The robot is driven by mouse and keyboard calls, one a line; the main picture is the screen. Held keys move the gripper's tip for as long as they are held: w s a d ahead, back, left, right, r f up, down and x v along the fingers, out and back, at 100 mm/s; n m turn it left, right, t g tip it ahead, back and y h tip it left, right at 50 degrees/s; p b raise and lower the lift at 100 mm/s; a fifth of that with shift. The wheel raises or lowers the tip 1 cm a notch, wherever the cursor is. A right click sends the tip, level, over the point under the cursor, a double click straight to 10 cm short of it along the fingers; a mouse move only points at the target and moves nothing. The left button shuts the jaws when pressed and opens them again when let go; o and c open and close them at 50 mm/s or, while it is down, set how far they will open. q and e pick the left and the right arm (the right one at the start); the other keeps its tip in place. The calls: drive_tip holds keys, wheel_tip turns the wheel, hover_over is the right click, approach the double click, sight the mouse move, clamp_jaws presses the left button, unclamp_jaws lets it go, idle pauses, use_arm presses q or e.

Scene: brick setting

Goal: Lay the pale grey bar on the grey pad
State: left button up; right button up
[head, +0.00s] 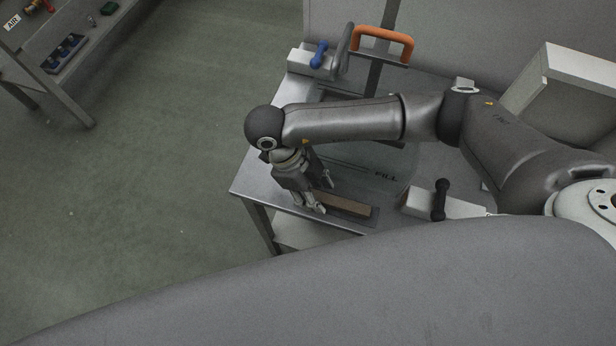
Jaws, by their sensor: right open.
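A brownish-grey bar (348,207) lies flat near the front edge of the metal table; it is the only bar I can make out. Its left end is partly hidden by my right gripper. A dark grey flat patch, perhaps the pad (375,217), shows around the bar's right end, and the bar seems to lie on it. My right gripper (325,199) points down at the bar's left end, with its fingers apart. I cannot tell whether a finger touches the bar. My left gripper is not in view.
On the table (258,180), a grey block with a black handle (439,200) stands right of the bar. A blue-handled clamp (319,54) and an orange handle (383,43) are at the back. A pale box (570,85) stands at the right. Open floor lies left.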

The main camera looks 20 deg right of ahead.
drive_tip(key=b+v, duration=0.2)
drive_tip(key=v, duration=1)
drive_tip(key=shift+s, duration=0.15)
